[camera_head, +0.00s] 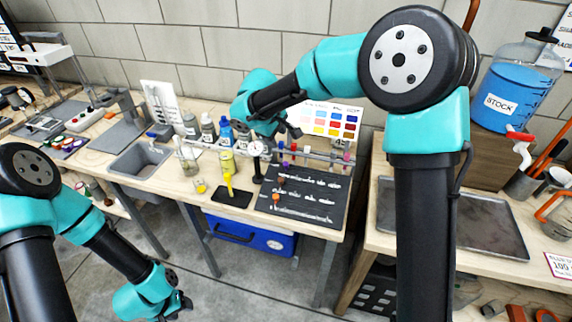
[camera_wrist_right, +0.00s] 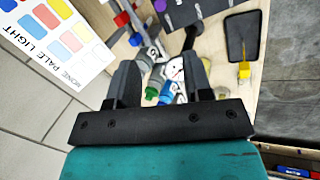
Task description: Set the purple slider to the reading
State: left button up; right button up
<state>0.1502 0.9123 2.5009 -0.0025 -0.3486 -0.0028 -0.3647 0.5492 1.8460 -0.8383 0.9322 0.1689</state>
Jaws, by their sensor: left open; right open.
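My right gripper (camera_wrist_right: 165,72) is open and empty above the back of the bench, pointing down toward the dial, apart from the purple piece. My left gripper (camera_head: 182,304) is open and empty, low at the front left, off the bench.
A dark panel (camera_head: 325,208) with white marks and orange knobs lies in front of the rail (camera_head: 318,156). Bottles (camera_head: 208,128) and a yellow item on a black tray (camera_head: 231,197) stand to the left. A colour chart (camera_head: 330,120) stands behind. My right arm crosses above the bench.

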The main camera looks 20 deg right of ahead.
aim_at(286, 163)
jog(key=shift+f, duration=0.1)
jog(key=x, duration=1.7)
jog(key=shift+f, duration=0.1)
grip_shut()
